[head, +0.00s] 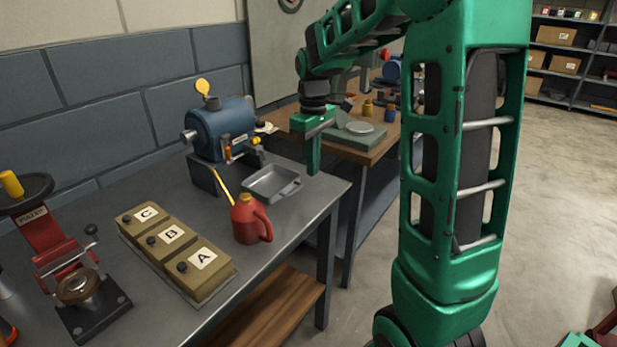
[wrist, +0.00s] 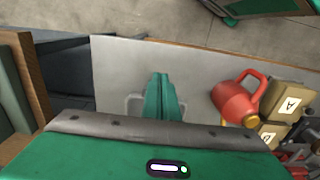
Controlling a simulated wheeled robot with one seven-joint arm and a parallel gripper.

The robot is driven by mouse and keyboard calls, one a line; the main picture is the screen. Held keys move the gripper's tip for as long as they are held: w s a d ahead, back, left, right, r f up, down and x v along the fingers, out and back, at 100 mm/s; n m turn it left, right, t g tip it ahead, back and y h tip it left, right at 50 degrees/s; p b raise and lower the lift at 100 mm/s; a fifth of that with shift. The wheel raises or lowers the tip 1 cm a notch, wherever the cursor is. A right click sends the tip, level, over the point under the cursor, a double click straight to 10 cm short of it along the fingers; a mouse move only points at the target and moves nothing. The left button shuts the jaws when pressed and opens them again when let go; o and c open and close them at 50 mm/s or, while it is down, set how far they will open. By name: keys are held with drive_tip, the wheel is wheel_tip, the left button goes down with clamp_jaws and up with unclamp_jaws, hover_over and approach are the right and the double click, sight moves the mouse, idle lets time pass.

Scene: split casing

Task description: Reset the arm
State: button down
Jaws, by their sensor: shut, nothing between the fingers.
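My green arm rises at the right of the head view and bends over to the bench. My gripper (head: 313,170) points down above the right end of the grey bench, beside the grey tray (head: 272,184). In the wrist view my gripper's fingers (wrist: 160,98) are together with nothing between them. The tray (wrist: 136,106) shows partly behind them.
A red oil can (head: 250,221) stands on the grey bench (head: 318,205) near the boxes marked A (head: 203,266), B (head: 170,241) and C (head: 144,220). A blue motor casing (head: 222,127) stands behind the tray. A red press (head: 55,250) is at left. A wooden bench (head: 378,147) adjoins behind.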

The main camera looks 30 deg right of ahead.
drive_tip(key=s+d+f+m, duration=0.1)
drive_tip(key=s+m, duration=1)
drive_tip(key=s, duration=1.9)
drive_tip(key=shift+f, duration=0.55)
drive_tip(key=shift+w+f, duration=0.25)
drive_tip(key=shift+w, duration=0.35)
